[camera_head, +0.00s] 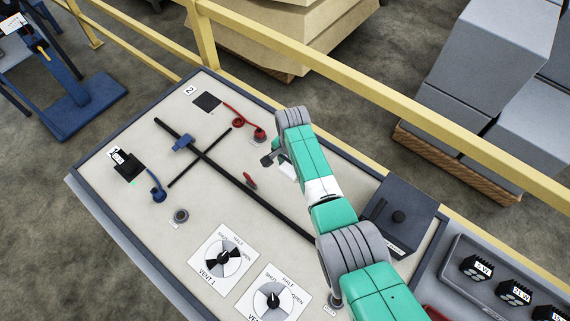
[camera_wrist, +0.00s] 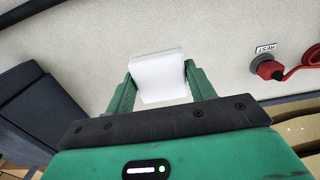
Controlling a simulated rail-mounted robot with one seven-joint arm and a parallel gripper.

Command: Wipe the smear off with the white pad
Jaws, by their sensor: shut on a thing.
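My gripper (camera_wrist: 160,82) is shut on the white pad (camera_wrist: 158,70), with one green finger on each side of it. In the wrist view the pad is in front of the pale panel surface; I cannot tell whether it touches it. In the head view the pad (camera_head: 287,172) shows only partly beside my green arm, over the upper right part of the panel (camera_head: 225,200). I cannot make out a smear for certain in either view; my arm hides part of the panel.
A red plug (camera_head: 259,133) on a red cable lies close to my gripper. A dark box (camera_head: 399,215) stands right of my arm. A long black bar (camera_head: 215,165) and a small red piece (camera_head: 250,180) are on the panel. A yellow rail (camera_head: 400,103) runs behind.

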